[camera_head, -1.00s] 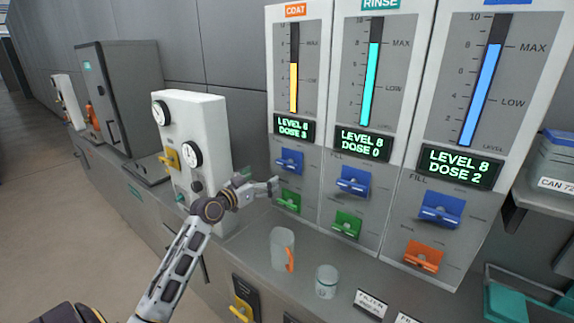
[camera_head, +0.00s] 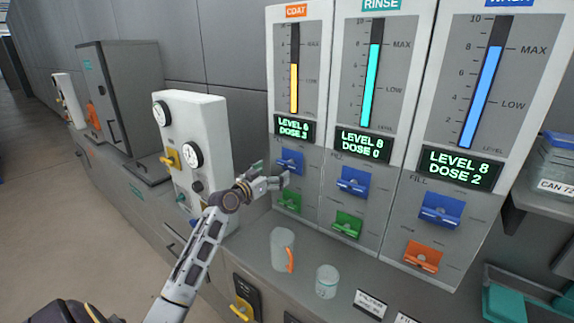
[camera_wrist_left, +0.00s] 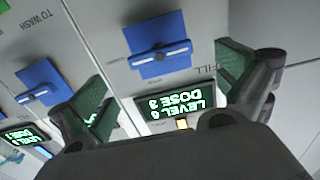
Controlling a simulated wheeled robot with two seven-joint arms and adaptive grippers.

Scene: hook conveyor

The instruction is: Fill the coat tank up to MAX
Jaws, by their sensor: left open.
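The coat tank panel (camera_head: 312,139) is the leftmost of three white panels. Its yellow level bar (camera_head: 294,88) ends between LOW and MAX, and its display (camera_head: 294,129) appears to read LEVEL 6, DOSE 3. The blue fill lever (camera_head: 290,161) is below the display, with a green lever (camera_head: 290,202) under it. My left gripper (camera_head: 272,173) is open and empty, just left of and before the blue lever. In the left wrist view, the blue lever (camera_wrist_left: 158,50) lies between the spread green-padded fingers (camera_wrist_left: 162,68), apart from them. My right gripper is not in view.
The rinse panel (camera_head: 330,190) and the wash panel (camera_head: 395,240) stand to the right with similar levers. A clear jug (camera_head: 280,245) with an orange handle and a small jar (camera_head: 327,281) stand on the counter below. A white gauge box (camera_head: 208,125) stands left of my gripper.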

